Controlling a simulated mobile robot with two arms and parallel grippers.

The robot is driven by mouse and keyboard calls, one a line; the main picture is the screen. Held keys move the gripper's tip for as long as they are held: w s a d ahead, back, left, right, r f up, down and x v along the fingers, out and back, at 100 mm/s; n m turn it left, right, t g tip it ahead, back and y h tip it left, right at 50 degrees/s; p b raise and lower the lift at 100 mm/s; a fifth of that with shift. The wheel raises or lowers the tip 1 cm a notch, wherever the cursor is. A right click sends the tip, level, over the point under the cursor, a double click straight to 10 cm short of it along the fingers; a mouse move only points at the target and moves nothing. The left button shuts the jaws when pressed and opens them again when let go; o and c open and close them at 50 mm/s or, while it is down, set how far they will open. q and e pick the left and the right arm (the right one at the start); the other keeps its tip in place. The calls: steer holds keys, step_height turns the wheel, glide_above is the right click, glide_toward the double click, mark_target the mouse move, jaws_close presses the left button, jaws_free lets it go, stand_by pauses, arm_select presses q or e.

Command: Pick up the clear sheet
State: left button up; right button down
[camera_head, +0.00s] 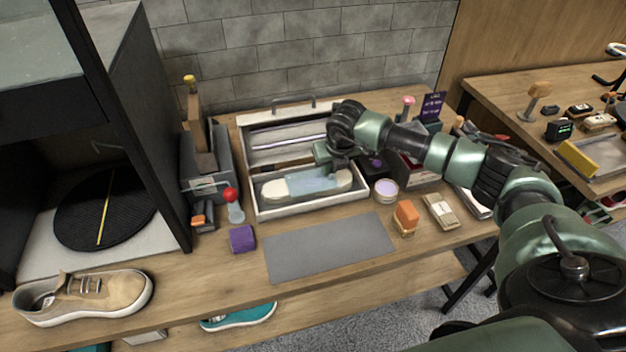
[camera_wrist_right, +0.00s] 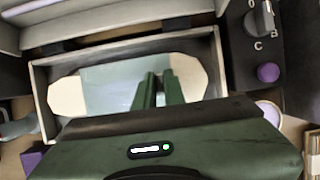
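The clear sheet (camera_head: 313,184) is pale blue and see-through. It lies over a cream, rounded-end piece (camera_head: 275,190) in the front compartment of a white tray (camera_head: 255,206). In the right wrist view the sheet (camera_wrist_right: 112,88) covers the middle of that piece, whose cream ends stick out on both sides. My right gripper (camera_wrist_right: 159,76) is over the sheet, its two fingers close together and pointing at it. Whether the fingertips touch or pinch the sheet cannot be told. In the head view the right hand is above the tray's right half. My left gripper is out of view.
A grey mat (camera_head: 328,248) lies in front of the tray. A purple block (camera_head: 242,239), a round tub (camera_head: 385,190) and an orange-topped brush (camera_head: 405,216) stand nearby. A beige sneaker (camera_head: 85,295) is at the front left. A dark cabinet frame borders the left.

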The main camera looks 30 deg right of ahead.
steer(key=shift+r, duration=0.1)
steer(key=shift+r, duration=0.55)
step_height(320, 180, up, 19)
steer(key=b, duration=0.4)
